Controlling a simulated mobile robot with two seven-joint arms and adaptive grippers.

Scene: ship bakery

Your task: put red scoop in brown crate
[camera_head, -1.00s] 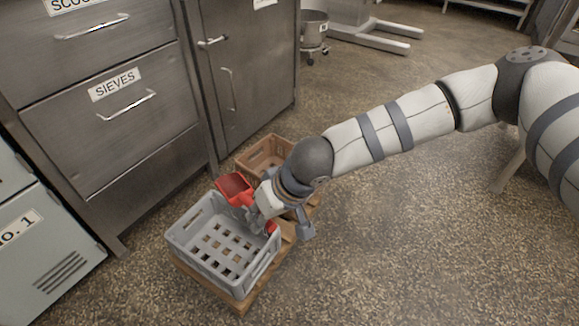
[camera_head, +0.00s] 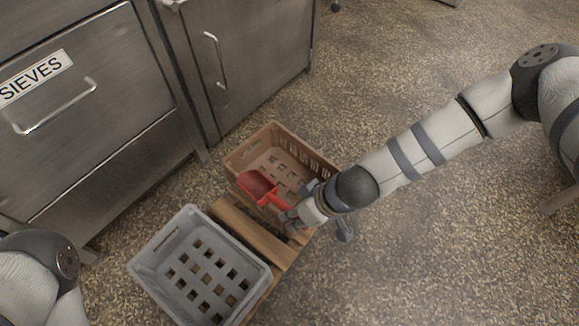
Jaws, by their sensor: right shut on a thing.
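The red scoop (camera_head: 257,187) is in my right gripper (camera_head: 290,213), which is shut on its handle. The scoop's bowl points to the upper left, over the near left part of the brown crate (camera_head: 236,157). I cannot tell how high it is above the crate. The brown crate stands at the far end of a wooden pallet and looks empty, with a slotted floor; the scoop and gripper hide its near side. My left arm shows at the lower left edge, but its gripper is outside the view.
A grey crate (camera_head: 143,264), empty, stands on the near end of the wooden pallet (camera_head: 262,238). Steel cabinets, one with a drawer labelled SIEVES (camera_head: 36,78), stand behind and to the left.

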